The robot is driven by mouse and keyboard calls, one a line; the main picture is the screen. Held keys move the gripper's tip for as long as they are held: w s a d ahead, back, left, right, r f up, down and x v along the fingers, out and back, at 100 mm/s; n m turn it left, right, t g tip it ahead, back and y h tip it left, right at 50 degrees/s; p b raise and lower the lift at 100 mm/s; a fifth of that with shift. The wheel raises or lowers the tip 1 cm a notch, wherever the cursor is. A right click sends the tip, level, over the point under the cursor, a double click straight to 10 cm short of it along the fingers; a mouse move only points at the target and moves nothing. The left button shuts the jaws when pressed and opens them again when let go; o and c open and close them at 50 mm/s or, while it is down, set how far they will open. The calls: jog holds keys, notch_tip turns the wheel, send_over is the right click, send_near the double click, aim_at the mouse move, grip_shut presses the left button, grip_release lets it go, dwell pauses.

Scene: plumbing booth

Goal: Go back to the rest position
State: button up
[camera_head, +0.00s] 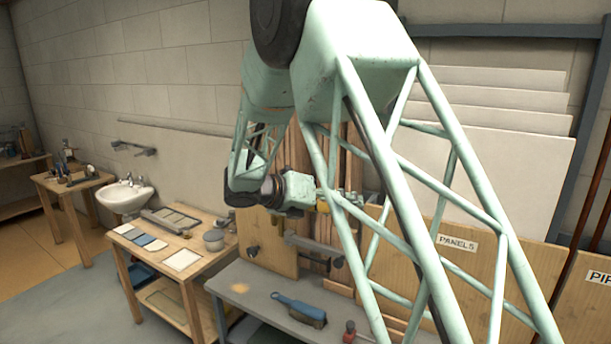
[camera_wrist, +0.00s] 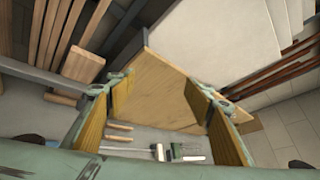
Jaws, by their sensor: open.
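My gripper (camera_head: 338,200) is in the air above the grey bench in the head view, partly hidden behind the lattice of my pale green arm. In the wrist view my gripper (camera_wrist: 154,92) has its two yellow-padded fingers spread wide apart. Nothing is held between them. Beyond the fingers are a wooden board and, lower in the picture, tools on a grey surface.
The grey bench (camera_head: 262,290) holds a blue-handled brush (camera_head: 299,309) and a red-headed tool (camera_head: 349,331). A vise-like clamp (camera_head: 312,246) stands behind. A wooden table (camera_head: 150,262) with sample tiles is left. The PANELS bin (camera_head: 480,268) holds pale panels (camera_head: 500,150).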

jog(key=s+d+r+m+g+y+b, duration=0.15)
jog(key=s+d+m, duration=0.35)
jog(key=s, duration=0.5)
jog(key=s+d+r+m+g+y, duration=0.1)
jog(key=s+d+r+m+g, duration=0.15)
jog(key=s+d+m, duration=0.45)
jog(key=s+d+r+m+g+y+b, duration=0.1)
jog(key=s+d+r+m+y, duration=0.15)
jog(key=s, duration=0.95)
jog(key=s+a+f+m+y+b, duration=0.1)
jog(key=s+m+y, duration=0.1)
jog(key=s+m, duration=0.3)
jog(key=s+a+f+m+t+y+b, duration=0.1)
jog(key=s+m, duration=0.5)
jog(key=s, duration=0.8)
jog(key=s+a+f+m+t+y+b, duration=0.1)
jog(key=s+a+f+m+y, duration=0.1)
jog(key=s+m, duration=0.4)
jog(key=shift+s+a+y+b, duration=0.35)
jog(key=shift+s+a+y, duration=0.35)
jog(key=shift+s, duration=1.55)
jog(key=shift+d+m, duration=0.15)
jog(key=shift+m, duration=0.1)
